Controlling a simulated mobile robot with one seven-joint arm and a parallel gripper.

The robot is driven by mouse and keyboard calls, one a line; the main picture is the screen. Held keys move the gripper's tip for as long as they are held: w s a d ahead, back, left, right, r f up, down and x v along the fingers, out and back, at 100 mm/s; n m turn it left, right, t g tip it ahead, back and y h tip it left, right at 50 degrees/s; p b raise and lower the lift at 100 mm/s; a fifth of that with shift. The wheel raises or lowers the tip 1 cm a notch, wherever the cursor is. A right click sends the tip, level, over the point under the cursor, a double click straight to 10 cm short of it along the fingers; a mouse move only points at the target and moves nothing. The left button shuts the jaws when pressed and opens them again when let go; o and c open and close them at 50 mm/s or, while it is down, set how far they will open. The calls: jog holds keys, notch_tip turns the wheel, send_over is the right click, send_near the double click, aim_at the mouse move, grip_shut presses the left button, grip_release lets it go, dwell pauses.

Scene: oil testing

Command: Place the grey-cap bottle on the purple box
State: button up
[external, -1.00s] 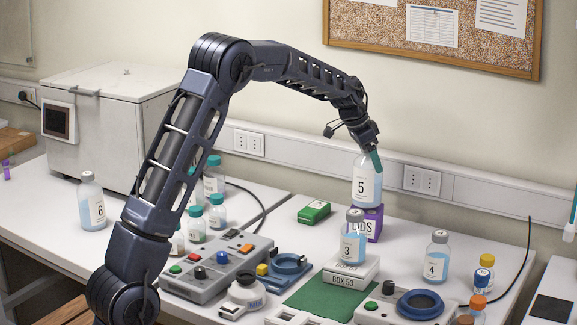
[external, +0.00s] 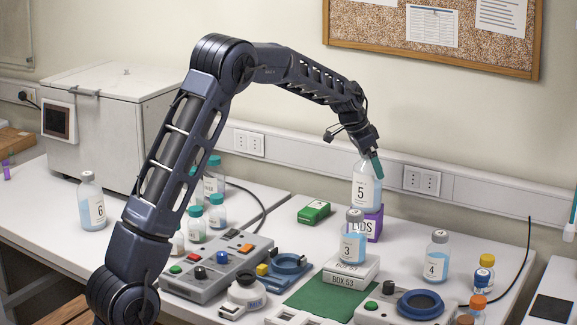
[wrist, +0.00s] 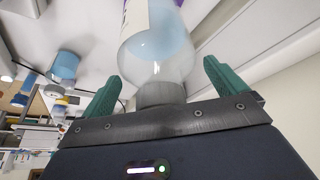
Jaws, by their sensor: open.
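Bottle 5 (external: 366,192), clear with pale blue liquid, stands upright, apparently on the purple box (external: 375,226). Bottle 3 in front hides part of the box. My gripper (external: 372,163) is at the top of bottle 5, pointing down. In the wrist view, the green fingers (wrist: 168,85) are spread, with the bottle's grey cap (wrist: 161,93) between them and a gap on each side. Bottle 5 (wrist: 158,50) also shows there. Other grey-cap bottles are bottle 3 (external: 353,240) on a white box (external: 352,271), bottle 4 (external: 436,260) and bottle 6 (external: 92,205).
A green box (external: 314,212) lies left of the purple box. Control panels (external: 217,268), a green mat (external: 318,297) and coloured-cap bottles (external: 481,285) fill the front. Several teal-cap bottles (external: 217,212) stand behind my arm. The wall is close behind.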

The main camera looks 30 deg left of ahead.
jog(key=v, duration=1.2)
jog(key=s+a+r+n, duration=0.1)
jog(key=s+a+r, duration=0.2)
jog(key=s, duration=0.3)
jog(key=s+a+r+n, duration=0.1)
jog(key=s+a+r, duration=0.15)
jog(key=s, duration=0.35)
jog(key=s+a+n+t+y, duration=0.15)
jog(key=s+a, duration=0.25)
jog(key=s, duration=1.1)
jog(key=s+a+n+g+y, duration=0.1)
jog(key=s+a+n, duration=0.2)
jog(key=s, duration=1.1)
jog(key=s+a+f+n, duration=0.1)
jog(key=s+f, duration=0.2)
jog(key=s, duration=0.3)
jog(key=s+a+f+n, duration=0.1)
jog(key=s+f, duration=0.2)
jog(key=s, duration=0.4)
jog(key=shift+s+a+f+t+y, duration=0.15)
jog(key=shift+f+t+y, duration=0.2)
jog(key=shift+t, duration=0.1)
